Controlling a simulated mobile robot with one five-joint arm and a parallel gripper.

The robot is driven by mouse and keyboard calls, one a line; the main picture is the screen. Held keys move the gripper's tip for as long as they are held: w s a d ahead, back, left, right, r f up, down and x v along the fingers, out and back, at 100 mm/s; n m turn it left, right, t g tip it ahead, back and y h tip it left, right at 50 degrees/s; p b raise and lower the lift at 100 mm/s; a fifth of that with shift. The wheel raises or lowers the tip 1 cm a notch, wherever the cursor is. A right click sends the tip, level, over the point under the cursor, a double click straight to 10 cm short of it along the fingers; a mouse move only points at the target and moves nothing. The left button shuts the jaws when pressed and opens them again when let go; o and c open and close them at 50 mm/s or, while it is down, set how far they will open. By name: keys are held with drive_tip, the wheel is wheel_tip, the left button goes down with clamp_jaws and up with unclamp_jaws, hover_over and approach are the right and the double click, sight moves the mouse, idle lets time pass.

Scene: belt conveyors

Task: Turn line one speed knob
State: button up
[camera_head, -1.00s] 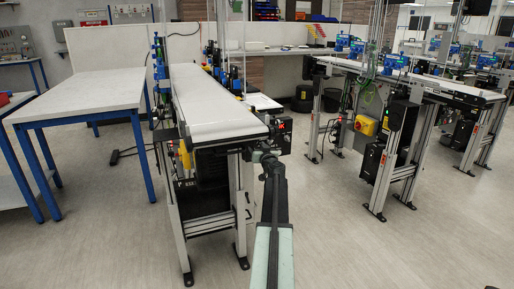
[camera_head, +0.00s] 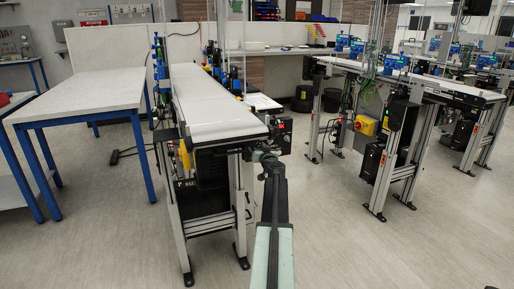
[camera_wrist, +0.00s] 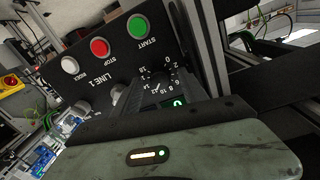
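The line one control panel (camera_head: 282,134) is a small dark box at the near right end of the white belt conveyor in the head view. In the wrist view the tilted black panel (camera_wrist: 100,72) reads LINE 1. The speed dial scale (camera_wrist: 158,86) shows as white numbers around a dark centre; the knob itself is mostly hidden by my gripper. My gripper (camera_head: 264,156) is at the panel's front. In the wrist view its pale green body and dark front part cover the lower picture, close to the dial.
A green START button (camera_wrist: 138,26), a red STOP button (camera_wrist: 100,47) and a white INDEX button (camera_wrist: 69,65) sit beside the dial. The white belt (camera_head: 210,105) runs back from the panel. A white table (camera_head: 85,95) stands left. Floor is clear at the right front.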

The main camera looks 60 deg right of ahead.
drive_tip(key=v, duration=0.7)
drive_tip(key=shift+s+a, duration=0.25)
drive_tip(key=shift+s, duration=0.05)
